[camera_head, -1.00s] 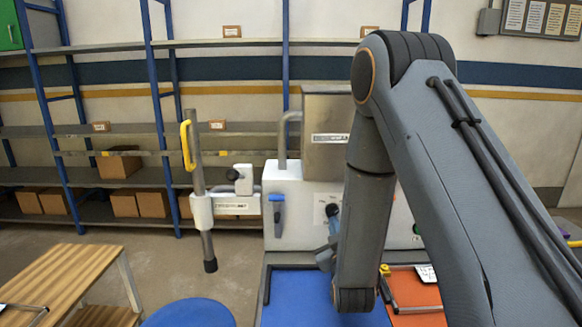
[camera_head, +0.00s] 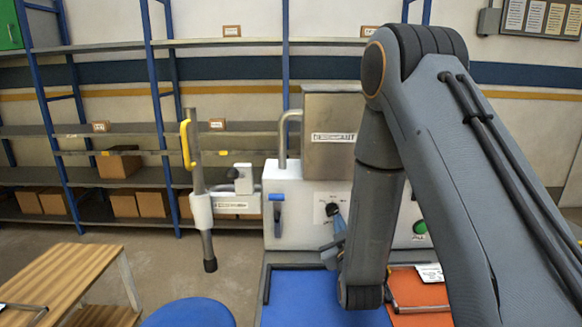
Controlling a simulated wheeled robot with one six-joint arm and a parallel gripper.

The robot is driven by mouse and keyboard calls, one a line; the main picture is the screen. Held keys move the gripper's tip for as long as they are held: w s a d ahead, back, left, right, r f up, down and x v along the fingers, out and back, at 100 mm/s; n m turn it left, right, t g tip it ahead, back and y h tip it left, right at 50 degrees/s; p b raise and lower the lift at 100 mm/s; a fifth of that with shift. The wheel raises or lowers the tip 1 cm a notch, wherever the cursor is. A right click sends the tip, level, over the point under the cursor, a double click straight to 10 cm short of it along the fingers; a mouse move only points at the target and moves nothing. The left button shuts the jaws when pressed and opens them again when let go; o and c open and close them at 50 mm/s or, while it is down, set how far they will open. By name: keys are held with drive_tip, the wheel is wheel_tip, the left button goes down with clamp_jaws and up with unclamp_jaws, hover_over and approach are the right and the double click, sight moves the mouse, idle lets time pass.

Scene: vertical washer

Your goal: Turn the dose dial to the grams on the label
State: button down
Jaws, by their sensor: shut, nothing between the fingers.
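The dose dial (camera_head: 332,209) is a small dark knob on a pale plate on the front of the white machine (camera_head: 300,192). Its pointer setting is too small to read. My gripper (camera_head: 337,232) is just below the dial, partly hidden by my arm. It looks shut and empty, and I cannot tell whether it touches the dial. A white card (camera_head: 430,272) with small print lies at the back of the orange mat; its text is unreadable here.
A green button (camera_head: 419,227) is right of my arm, and a blue-topped lever (camera_head: 277,212) is left of the dial. A post with a yellow handle (camera_head: 186,145) stands at left. A blue mat (camera_head: 300,298) and blue round seat (camera_head: 188,313) lie in front.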

drive_tip(key=shift+d+r, duration=0.15)
drive_tip(key=shift+r, duration=0.05)
drive_tip(key=shift+d+f, duration=0.1)
idle(0.4)
drive_tip(key=s, duration=0.6)
drive_tip(key=shift+d+f, duration=0.15)
drive_tip(key=shift+d, duration=0.1)
idle(0.4)
drive_tip(key=w+a+f, duration=0.1)
drive_tip(key=w+a, duration=0.1)
drive_tip(key=w, duration=0.4)
drive_tip(key=shift+f+b, duration=0.3)
drive_tip(key=shift+f, duration=0.05)
drive_tip(key=shift+a+r+p, duration=0.2)
drive_tip(key=shift+r+p, duration=0.2)
drive_tip(key=shift+r, duration=0.2)
idle(1.2)
